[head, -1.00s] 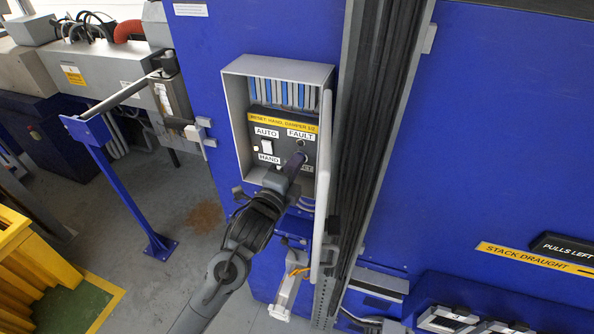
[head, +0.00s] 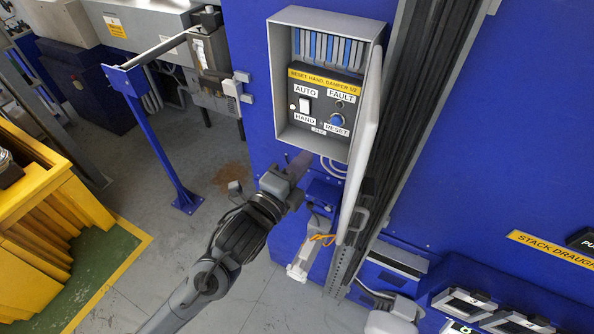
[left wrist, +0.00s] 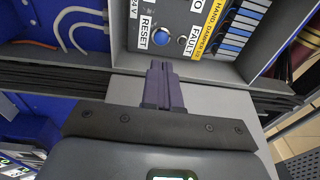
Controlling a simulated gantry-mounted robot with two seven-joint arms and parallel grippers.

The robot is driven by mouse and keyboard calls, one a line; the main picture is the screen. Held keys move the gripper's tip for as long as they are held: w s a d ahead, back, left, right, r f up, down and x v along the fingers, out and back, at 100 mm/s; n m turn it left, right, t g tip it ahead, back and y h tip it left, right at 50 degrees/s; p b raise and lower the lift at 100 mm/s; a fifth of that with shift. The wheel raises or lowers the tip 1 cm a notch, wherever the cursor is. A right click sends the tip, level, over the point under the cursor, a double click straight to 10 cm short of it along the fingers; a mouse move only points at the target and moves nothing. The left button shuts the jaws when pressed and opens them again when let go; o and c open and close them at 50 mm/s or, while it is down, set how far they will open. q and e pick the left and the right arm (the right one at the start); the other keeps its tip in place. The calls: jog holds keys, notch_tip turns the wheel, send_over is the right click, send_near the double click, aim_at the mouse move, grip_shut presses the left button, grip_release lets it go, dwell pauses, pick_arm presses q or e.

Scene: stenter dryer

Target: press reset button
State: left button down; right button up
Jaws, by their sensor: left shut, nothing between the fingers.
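The blue round reset button (head: 337,119) sits at the lower right of a black control panel (head: 318,110) in an open grey box, above its RESET label (head: 337,131). It also shows in the left wrist view (left wrist: 161,37), just beyond the fingertips. My left gripper (head: 301,164) is below the box's lower edge in the head view, with its purple fingers closed together and empty. In the left wrist view its fingertips (left wrist: 158,66) point toward the panel and look apart from the button. My right gripper is not in view.
The white AUTO/HAND switch (head: 305,104) and a dark lamp under FAULT (head: 339,104) are beside the button. The box's open door (head: 363,140) stands along its right side. A blue post (head: 160,150) and yellow steps (head: 50,200) stand to the left.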

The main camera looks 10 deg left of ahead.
pick_arm(q)
jog(key=shift+v, duration=0.8)
jog(key=s+a+f+n+g+y+p, duration=0.2)
jog(key=s+a+f+n+g+p, duration=0.15)
jog(key=s+f, duration=0.35)
jog(key=s+a+f+n+g+y+p, duration=0.2)
jog(key=s+f+n+g+p, duration=0.1)
jog(key=s+f+n+p, duration=0.25)
jog(key=s+a+f+n+g+y, duration=0.1)
jog(key=s+a+f+n+g, duration=0.2)
jog(key=s+n, duration=0.2)
jog(key=s+a+f+n+g+y, duration=0.1)
jog(key=s+a+f+n+g, duration=0.2)
jog(key=s+n, duration=0.3)
jog(key=s+a+g+p, duration=0.1)
jog(key=s, duration=0.3)
jog(key=shift+s+a, duration=0.3)
jog(key=shift+w+f+n, duration=0.1)
jog(key=shift+n, duration=0.2)
dwell(1.0)
